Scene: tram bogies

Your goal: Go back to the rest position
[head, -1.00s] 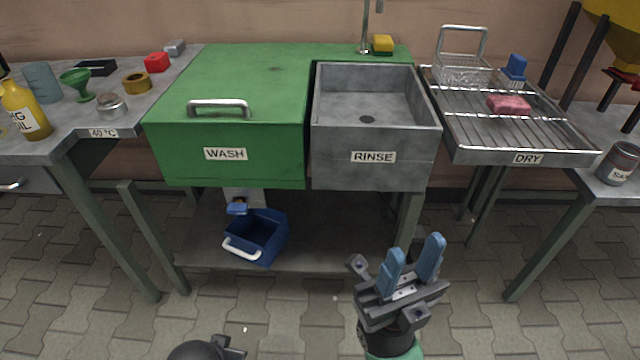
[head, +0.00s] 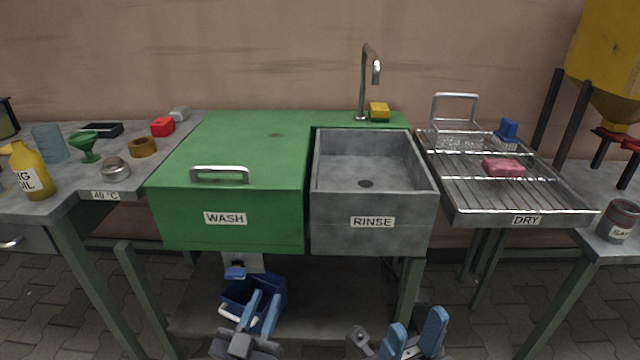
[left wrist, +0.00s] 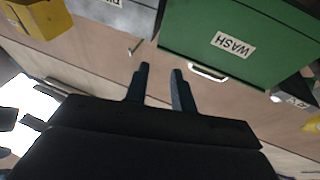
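My left gripper (head: 263,311) is at the bottom of the head view, in front of the lower shelf and partly over the blue bucket. Its two blue fingers are apart with nothing between them. In the left wrist view its fingers (left wrist: 158,88) also stand apart and empty, below the green wash station. My right gripper (head: 414,334) is at the bottom edge of the head view, right of the left one. Its blue fingers are apart and empty, and its wrist is cut off by the frame.
The green wash station (head: 228,220), the grey rinse basin (head: 330,205) and the drying rack (head: 470,200) stand ahead. A blue bucket (head: 238,292) sits on the lower shelf. Side tables flank left (head: 60,203) and right (head: 590,192). Both grippers touch nothing visible.

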